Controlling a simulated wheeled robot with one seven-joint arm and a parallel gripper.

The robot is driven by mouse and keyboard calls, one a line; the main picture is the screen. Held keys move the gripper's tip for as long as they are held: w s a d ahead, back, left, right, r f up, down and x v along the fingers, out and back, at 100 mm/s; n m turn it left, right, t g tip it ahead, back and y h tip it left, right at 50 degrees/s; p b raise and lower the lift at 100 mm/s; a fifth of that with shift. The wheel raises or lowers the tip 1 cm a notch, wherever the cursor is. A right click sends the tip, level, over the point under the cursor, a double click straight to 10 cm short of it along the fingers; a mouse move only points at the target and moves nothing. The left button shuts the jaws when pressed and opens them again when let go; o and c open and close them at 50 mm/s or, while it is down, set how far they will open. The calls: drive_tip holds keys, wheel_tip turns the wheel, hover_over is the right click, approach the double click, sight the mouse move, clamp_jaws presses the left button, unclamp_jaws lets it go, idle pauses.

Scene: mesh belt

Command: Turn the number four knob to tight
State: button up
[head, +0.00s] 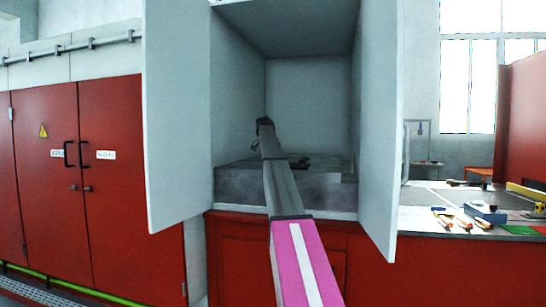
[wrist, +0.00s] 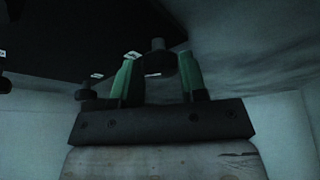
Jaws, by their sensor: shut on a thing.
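My gripper (wrist: 158,64) shows in the wrist view with two green-padded fingers on a dark bar. The fingers are closed on a dark round knob (wrist: 157,47), which shows between and just beyond the fingertips. Small white labels lie near the knobs, but their print is too small to read, so I cannot tell the knob's number or its setting. In the head view my arm reaches into the open cabinet, and the gripper's fingers cannot be made out there.
More dark knobs (wrist: 82,94) sit on the dark panel (wrist: 70,35) to the left. In the head view, the cabinet's open left door (head: 178,120) and right door (head: 380,130) flank my arm. A grey block (head: 240,185) stands inside. A bench (head: 425,222) with tools is right.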

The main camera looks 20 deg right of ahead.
idle(0.4)
drive_tip(key=o, duration=0.9)
drive_tip(key=v, duration=1.1)
drive_tip(key=shift+w, duration=0.1)
drive_tip(key=shift+f, duration=0.1)
